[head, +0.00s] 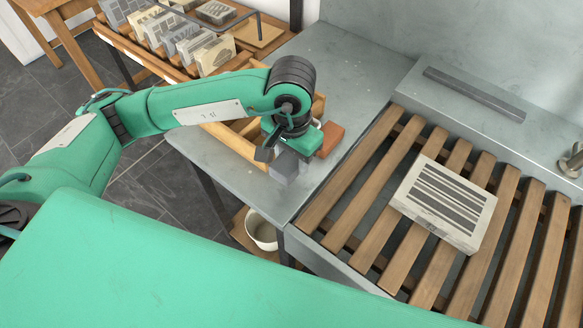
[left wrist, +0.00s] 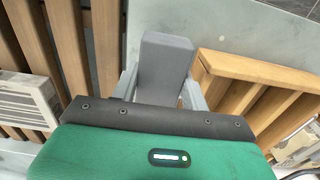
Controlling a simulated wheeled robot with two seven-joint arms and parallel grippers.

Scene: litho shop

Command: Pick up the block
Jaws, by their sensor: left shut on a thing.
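A plain grey block (left wrist: 166,62) stands out between the fingers of my left gripper (left wrist: 162,95) in the left wrist view. The fingers press on its two sides, so the gripper is shut on it. In the head view my left gripper (head: 284,152) points down at the front left part of the grey table, and the grey block (head: 284,170) shows below it. I cannot tell whether the block touches the table. My right gripper is not in view.
A red-brown block (head: 330,139) lies right beside the gripper. A wooden box (head: 222,137) is left of it. A slatted wooden rack (head: 375,232) bears a striped pale slab (head: 446,200). A white bucket (head: 261,232) stands below. The back of the table (head: 345,65) is clear.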

